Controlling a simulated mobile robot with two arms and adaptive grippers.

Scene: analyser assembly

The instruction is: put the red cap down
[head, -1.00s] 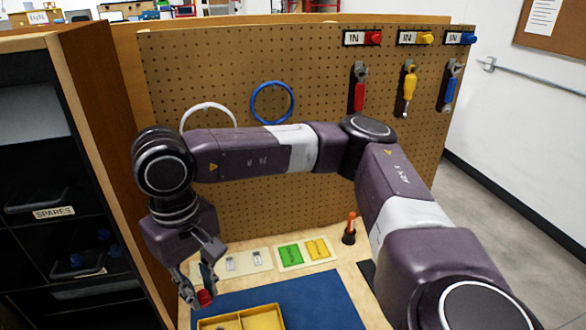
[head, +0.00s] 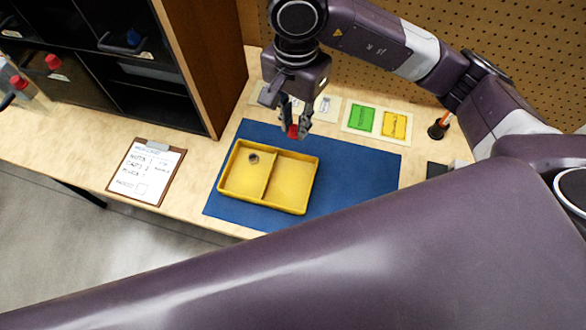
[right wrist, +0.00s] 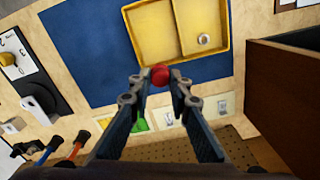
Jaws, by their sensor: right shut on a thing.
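The red cap (head: 293,131) is held between the fingertips of my right gripper (head: 294,128), above the blue mat (head: 370,165) just behind the yellow tray (head: 311,180). In the right wrist view the red cap (right wrist: 160,75) sits between the two fingertips, next to the near edge of the tray (right wrist: 187,58). I cannot tell its exact height over the mat. The tray has two compartments. The left one holds a small round metal nut (head: 254,158), and the right one looks empty. My left gripper is not in view.
A clipboard (head: 146,172) lies left of the mat. Cards with green (head: 362,118) and yellow (head: 395,125) pieces lie behind the mat. A dark shelf unit (head: 150,80) stands at the back left. The mat right of the tray is clear.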

